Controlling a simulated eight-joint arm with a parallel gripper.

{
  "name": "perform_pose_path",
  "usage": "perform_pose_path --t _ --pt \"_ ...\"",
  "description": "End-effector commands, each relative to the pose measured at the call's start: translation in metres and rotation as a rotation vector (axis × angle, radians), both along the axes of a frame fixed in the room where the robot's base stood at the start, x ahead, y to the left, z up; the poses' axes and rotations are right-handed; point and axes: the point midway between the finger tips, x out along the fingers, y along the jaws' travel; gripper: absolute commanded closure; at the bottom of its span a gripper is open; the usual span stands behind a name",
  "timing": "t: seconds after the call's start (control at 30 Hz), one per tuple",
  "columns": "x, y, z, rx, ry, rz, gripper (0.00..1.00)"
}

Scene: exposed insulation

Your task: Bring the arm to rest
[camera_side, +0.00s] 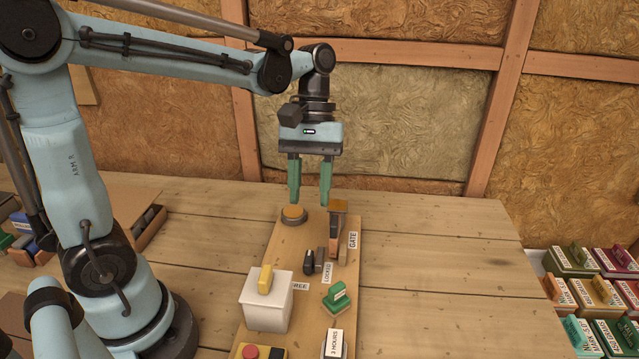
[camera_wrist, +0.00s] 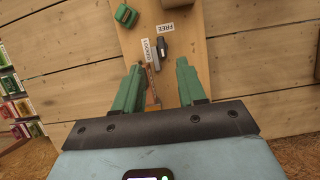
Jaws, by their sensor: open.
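My gripper (camera_side: 310,199) hangs pointing down above the far end of a wooden board (camera_side: 292,245). Its two green fingers are apart with nothing held between them. In the wrist view my gripper (camera_wrist: 158,68) shows its fingers spread over the board (camera_wrist: 200,30). An upright post with an orange-brown top (camera_side: 338,207), beside a "GATE" label (camera_side: 352,240), stands just right of the fingers in the side view. A round orange-topped disc (camera_side: 293,214) sits just below the left finger. I cannot tell whether the fingers touch anything.
The board also carries a dark knob (camera_side: 309,262) near "LOCKED" and "FREE" labels, a white box with a yellow handle (camera_side: 265,279), a green-handled block (camera_side: 335,296) and a red button (camera_side: 250,352). Several coloured labelled blocks (camera_side: 569,262) stand at right. Bare tabletop (camera_side: 440,270) lies between.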

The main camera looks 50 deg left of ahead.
Motion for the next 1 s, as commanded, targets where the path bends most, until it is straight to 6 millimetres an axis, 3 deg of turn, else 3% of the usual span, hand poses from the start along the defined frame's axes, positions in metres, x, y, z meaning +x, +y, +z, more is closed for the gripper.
perform_pose_path --t 0.17,0.6,0.8,1.0 --pt "-0.008 0.001 -0.004 0.032 -0.171 -0.092 0.60" --pt "-0.019 0.015 -0.018 0.273 -0.773 -0.532 0.60" --pt "-0.018 0.018 -0.019 0.366 -0.912 -0.661 0.60" --pt "-0.018 0.019 -0.019 0.385 -0.939 -0.686 0.60"
